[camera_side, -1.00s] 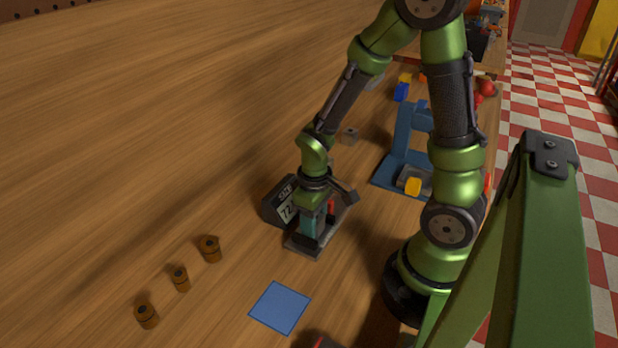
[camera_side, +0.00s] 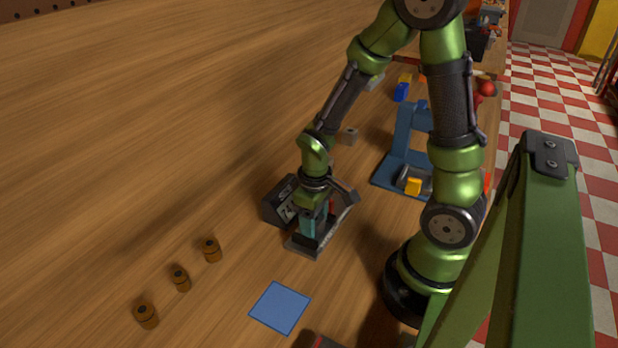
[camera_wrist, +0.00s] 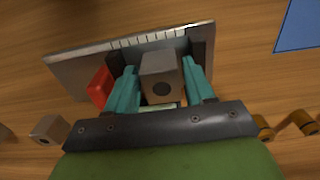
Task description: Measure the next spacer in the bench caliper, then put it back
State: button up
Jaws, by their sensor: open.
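The bench caliper (camera_side: 303,246) stands on the table with its dark display (camera_side: 277,207) behind it. In the wrist view its grey scale bar (camera_wrist: 82,68) and a red part (camera_wrist: 100,87) show. A grey block-like spacer (camera_wrist: 160,67) with a dark hole sits at the caliper, between the teal fingers of my gripper (camera_wrist: 160,92). The fingers are open, with a small gap visible beside the spacer. In the side view my gripper (camera_side: 314,226) is down at the caliper and hides the spacer. Another grey spacer (camera_side: 349,136) stands behind; it also shows in the wrist view (camera_wrist: 48,130).
Three brown spacers (camera_side: 180,279) stand in a row at the left front. A blue square (camera_side: 280,307) lies flat in front of the caliper.

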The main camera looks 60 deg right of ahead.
notch_tip(320, 180, up, 17)
dwell(0.4)
jog(key=s+a+r+m+t+y, duration=0.2)
jog(key=a+r+m+t, duration=0.2)
jog(key=a+r+t, duration=0.1)
jog(key=shift+s+a+r+t, duration=0.25)
jog(key=shift+a+t, duration=0.4)
jog(key=shift+t, duration=0.45)
